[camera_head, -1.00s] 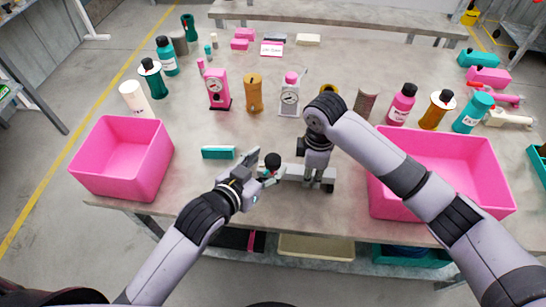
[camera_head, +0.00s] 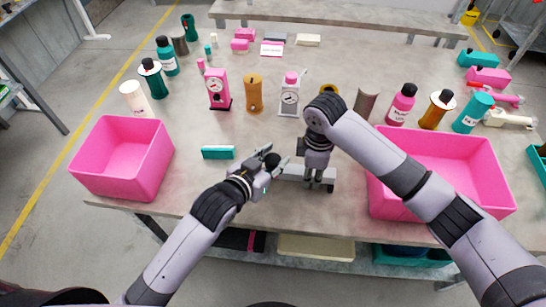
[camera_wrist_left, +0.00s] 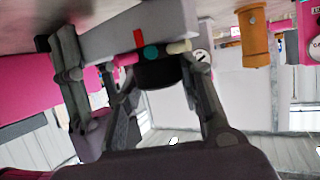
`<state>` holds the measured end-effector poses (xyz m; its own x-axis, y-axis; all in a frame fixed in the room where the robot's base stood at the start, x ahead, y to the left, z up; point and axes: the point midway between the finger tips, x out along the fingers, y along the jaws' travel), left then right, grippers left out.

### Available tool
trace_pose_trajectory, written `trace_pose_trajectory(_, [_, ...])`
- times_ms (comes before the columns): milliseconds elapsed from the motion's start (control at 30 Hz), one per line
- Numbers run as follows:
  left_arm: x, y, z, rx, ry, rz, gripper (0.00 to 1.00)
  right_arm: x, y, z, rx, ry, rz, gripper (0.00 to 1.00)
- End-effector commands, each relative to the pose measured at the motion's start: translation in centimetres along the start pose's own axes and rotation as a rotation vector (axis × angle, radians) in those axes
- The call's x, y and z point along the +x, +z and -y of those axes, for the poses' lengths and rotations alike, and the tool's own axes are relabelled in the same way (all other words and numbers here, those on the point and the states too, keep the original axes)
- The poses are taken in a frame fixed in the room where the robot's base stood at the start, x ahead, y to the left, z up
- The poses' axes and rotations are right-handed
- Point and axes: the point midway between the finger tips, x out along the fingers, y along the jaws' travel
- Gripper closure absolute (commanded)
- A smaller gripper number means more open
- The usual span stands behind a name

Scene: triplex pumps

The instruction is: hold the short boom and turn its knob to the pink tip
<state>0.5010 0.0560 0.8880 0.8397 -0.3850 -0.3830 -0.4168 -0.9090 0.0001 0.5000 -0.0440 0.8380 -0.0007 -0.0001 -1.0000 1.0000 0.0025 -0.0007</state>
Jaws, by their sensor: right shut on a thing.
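The short boom (camera_head: 300,174) is a light grey bar near the table's front edge. My right gripper (camera_head: 318,178) is shut on it from above. My left gripper (camera_head: 275,163) is at the boom's left end. In the left wrist view its fingers are spread on both sides of the black knob (camera_wrist_left: 160,73), with no clear contact. Around the knob, a pink tip (camera_wrist_left: 125,60), a teal tip (camera_wrist_left: 151,52) and a cream tip (camera_wrist_left: 179,46) show. A red mark (camera_wrist_left: 138,38) on the boom (camera_wrist_left: 165,25) lies closest to the teal tip.
A pink bin (camera_head: 122,160) stands left and another pink bin (camera_head: 480,165) stands right, partly behind my right arm. A teal block (camera_head: 218,152) lies left of the boom. Bottles and dial gauges stand farther back. The table between them and the boom is mostly clear.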

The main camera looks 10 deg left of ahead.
Motion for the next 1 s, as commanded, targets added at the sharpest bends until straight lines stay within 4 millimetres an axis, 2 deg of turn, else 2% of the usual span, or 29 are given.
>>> trace_pose_trajectory(367, [-0.02,0.01,0.00,0.000,0.000,0.000,0.95,-0.06,-0.02,-0.04,0.000,0.001,-0.001,1.00])
trace_pose_trajectory(567, [0.04,-0.08,0.08,0.022,0.036,-0.002,0.95,-0.06,-0.02,-0.04,0.000,0.001,-0.001,1.00])
trace_pose_trajectory(1000, [0.04,-0.14,-0.11,0.128,0.290,-0.003,0.95,-0.06,-0.10,-0.01,-0.001,0.001,-0.002,1.00])
